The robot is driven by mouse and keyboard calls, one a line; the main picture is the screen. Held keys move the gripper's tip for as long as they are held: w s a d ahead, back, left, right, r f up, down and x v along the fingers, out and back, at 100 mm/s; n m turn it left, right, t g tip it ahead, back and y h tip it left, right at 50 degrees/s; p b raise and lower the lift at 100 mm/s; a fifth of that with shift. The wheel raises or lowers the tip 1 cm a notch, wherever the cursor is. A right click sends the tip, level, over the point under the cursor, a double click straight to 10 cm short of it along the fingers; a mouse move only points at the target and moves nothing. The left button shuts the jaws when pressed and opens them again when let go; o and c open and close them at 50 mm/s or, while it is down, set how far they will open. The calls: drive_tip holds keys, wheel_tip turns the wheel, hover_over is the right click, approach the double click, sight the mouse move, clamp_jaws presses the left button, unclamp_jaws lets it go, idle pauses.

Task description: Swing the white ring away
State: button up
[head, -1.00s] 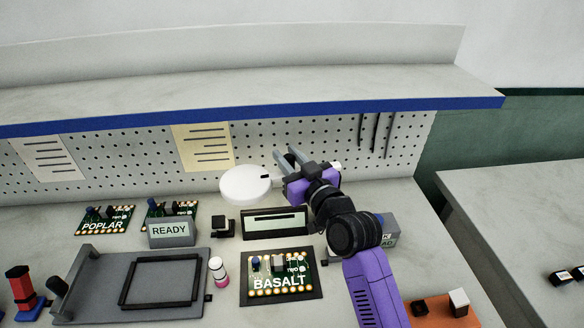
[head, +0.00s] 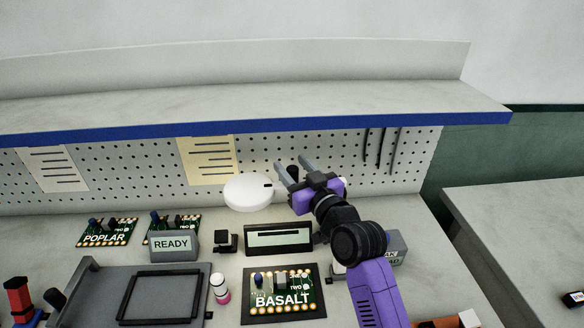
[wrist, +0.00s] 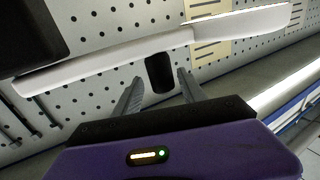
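The white ring (head: 247,192) shows as a flat white disc in front of the pegboard, left of my gripper, with a small dark mark at its right edge. In the wrist view it shows nearly edge-on as a long white band (wrist: 110,62). A short black knob (wrist: 160,73) hangs below this band. My gripper (head: 294,168) is open, its two grey fingers apart. In the wrist view the knob lies in line with the gap between the fingertips (wrist: 160,82). I cannot tell whether the fingers touch it.
Below are a black display (head: 278,239), a BASALT board (head: 283,291), a READY sign (head: 174,244) and a grey tray with a black frame (head: 118,296). A blue-edged shelf (head: 260,133) runs above. Dark tools (head: 378,147) hang on the pegboard right of my gripper.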

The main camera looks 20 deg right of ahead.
sight(297, 173)
drive_tip(key=shift+a, duration=0.1)
drive_tip(key=s, duration=0.2)
drive_tip(key=s+b, duration=0.1)
drive_tip(key=s, duration=0.2)
drive_tip(key=s+d, duration=0.1)
drive_tip(key=s, duration=0.1)
drive_tip(key=shift+s, duration=0.15)
drive_tip(key=shift+s+d, duration=0.1)
drive_tip(key=shift+s, duration=0.15)
